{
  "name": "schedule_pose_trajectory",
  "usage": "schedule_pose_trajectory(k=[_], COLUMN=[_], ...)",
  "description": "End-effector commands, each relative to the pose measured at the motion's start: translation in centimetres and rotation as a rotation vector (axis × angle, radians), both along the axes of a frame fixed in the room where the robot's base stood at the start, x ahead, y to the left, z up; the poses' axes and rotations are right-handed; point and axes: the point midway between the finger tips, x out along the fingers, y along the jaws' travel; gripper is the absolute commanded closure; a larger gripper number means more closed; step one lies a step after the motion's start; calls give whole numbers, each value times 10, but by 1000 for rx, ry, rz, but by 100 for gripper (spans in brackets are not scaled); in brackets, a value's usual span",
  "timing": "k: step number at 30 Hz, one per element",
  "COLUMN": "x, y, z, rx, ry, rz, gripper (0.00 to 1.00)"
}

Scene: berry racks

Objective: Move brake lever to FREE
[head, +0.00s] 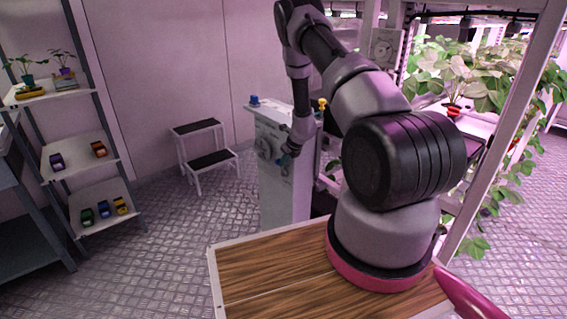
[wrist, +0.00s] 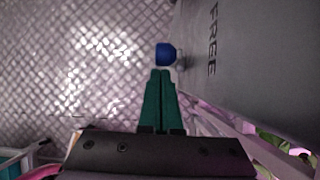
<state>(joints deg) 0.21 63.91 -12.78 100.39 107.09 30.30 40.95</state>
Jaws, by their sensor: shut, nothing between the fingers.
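A pale control cabinet (head: 285,200) stands on the floor behind my wooden deck in the head view. My gripper (head: 287,158) is in front of its upper face. In the wrist view my gripper (wrist: 161,72) has its two green fingers together, with nothing between them. A blue knob (wrist: 166,54) lies just beyond the fingertips, beside the grey panel face (wrist: 250,60) marked FREE (wrist: 212,40). It looks like the brake lever's end; whether the fingertips touch it I cannot tell. The lever's shaft is mostly hidden in both views.
A step stool (head: 205,158) is to the left. A shelf (head: 85,150) stands far left. Plant racks (head: 480,140) are close on the right. The floor between stool and deck is clear.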

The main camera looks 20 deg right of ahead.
Motion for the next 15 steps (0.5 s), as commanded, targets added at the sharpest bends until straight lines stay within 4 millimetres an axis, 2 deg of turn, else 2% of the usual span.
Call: schedule_pose_trajectory(k=[5, 15], x=[-4, -33], y=[-2, -14], z=[9, 67], rx=[-1, 0], ry=[-1, -2], rz=[-1, -1], gripper=[100, 100])
